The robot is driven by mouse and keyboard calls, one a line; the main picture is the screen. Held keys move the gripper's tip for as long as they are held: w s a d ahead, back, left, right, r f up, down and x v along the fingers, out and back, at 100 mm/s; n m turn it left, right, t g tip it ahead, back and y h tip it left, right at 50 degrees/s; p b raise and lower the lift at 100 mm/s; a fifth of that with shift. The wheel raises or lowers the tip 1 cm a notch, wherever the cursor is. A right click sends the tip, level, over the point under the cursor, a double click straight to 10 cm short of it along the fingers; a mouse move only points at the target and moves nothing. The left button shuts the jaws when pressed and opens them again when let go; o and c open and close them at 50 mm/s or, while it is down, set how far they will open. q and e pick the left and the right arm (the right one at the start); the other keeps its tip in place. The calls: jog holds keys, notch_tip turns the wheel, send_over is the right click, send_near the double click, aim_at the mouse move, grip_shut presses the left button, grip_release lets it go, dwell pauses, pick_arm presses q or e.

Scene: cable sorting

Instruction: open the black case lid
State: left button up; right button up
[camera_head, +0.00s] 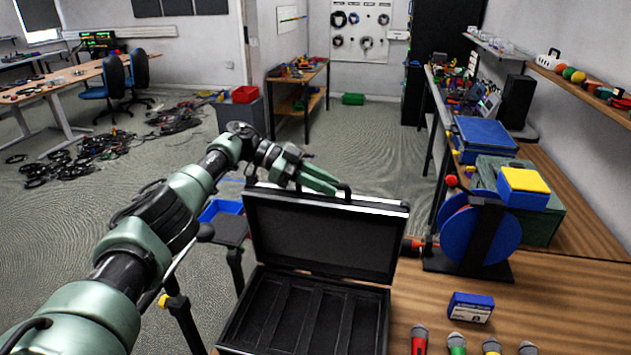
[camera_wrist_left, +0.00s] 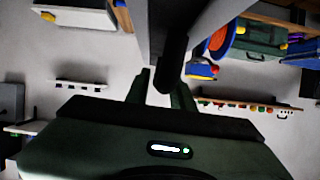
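The black case (camera_head: 262,322) stands on the wooden table with its lid (camera_head: 322,240) raised upright, showing a dark lining and several empty long compartments. My left gripper (camera_head: 338,188) is behind the lid's top edge, close to the black handle (camera_head: 345,194). In the left wrist view, the green fingers of my left gripper (camera_wrist_left: 160,88) stand apart, with the dark handle (camera_wrist_left: 173,62) at or between their tips. Whether they touch it is not clear. The lid (camera_wrist_left: 205,22) comes in from the top there. My right gripper is not in view.
Several microphones (camera_head: 457,343) and a blue box (camera_head: 471,307) lie right of the case. A blue cable reel (camera_head: 480,232) stands behind them, near a green case (camera_head: 543,220). A blue bin (camera_head: 222,209) is on the left. Cables (camera_head: 85,160) clutter the floor.

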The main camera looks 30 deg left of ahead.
pick_arm(q)
jog(key=b+v, duration=0.1)
jog(key=v, duration=0.1)
jog(key=b+v, duration=0.2)
jog(key=v, duration=0.1)
jog(key=shift+w+a+f, duration=0.1)
jog(key=shift+a+f, duration=0.05)
jog(key=shift+a, duration=0.15)
jog(key=shift+a+r+b, duration=0.3)
jog(key=shift+a, duration=0.05)
jog(key=shift+s+a+r, duration=0.1)
jog(key=shift+s, duration=0.15)
